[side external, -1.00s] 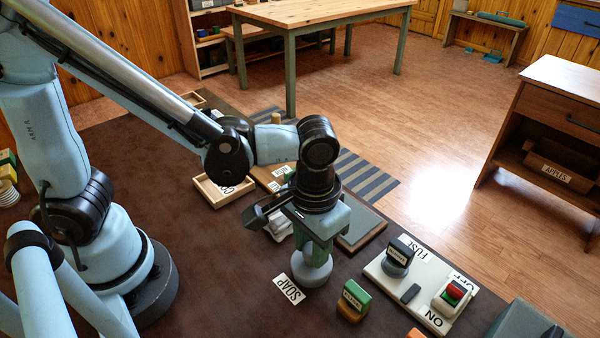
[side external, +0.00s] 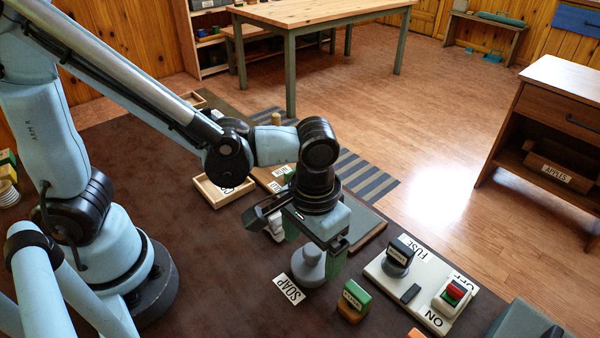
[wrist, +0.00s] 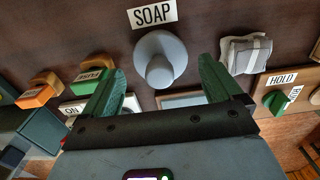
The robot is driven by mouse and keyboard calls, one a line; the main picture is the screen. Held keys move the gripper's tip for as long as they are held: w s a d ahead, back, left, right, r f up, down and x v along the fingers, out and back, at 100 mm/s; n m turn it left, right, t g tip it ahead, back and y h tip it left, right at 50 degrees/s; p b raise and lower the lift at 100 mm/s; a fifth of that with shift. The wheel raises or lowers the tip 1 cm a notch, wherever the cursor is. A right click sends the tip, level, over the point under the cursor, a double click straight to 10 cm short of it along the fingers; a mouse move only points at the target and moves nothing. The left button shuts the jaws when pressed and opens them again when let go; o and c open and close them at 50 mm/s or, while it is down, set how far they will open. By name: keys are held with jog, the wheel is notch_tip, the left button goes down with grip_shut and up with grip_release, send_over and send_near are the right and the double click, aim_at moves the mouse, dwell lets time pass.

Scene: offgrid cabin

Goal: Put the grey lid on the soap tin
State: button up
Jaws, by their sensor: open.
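The grey lid (side external: 311,266) is a round disc with a raised knob, beside the SOAP label (side external: 290,289) in the side view. In the wrist view the lid (wrist: 172,50) lies just below the label (wrist: 152,14), its knob towards the camera. No separate tin body shows, so I cannot tell whether the lid rests on the soap tin. My gripper (side external: 312,258) is open over the lid, its green fingers on either side of the knob. In the wrist view the fingers of my gripper (wrist: 162,66) stand apart with nothing clamped between them.
A green-and-orange block (side external: 352,302) stands close to the right of the lid. Beyond it is a white FUSE panel (side external: 383,270) with a switch. A pale wrapped bundle (wrist: 246,54) lies near one finger. The dark tabletop (side external: 215,270) is clear to the left.

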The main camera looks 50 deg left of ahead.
aim_at(312, 249)
jog(key=shift+r, duration=3.5)
jog(key=w+a+r+t, duration=0.2)
jog(key=a+t, duration=0.5)
jog(key=a, duration=0.9)
jog(key=shift+w+a+r, duration=0.15)
jog(key=shift+w+a, duration=0.15)
jog(key=shift+w, duration=0.25)
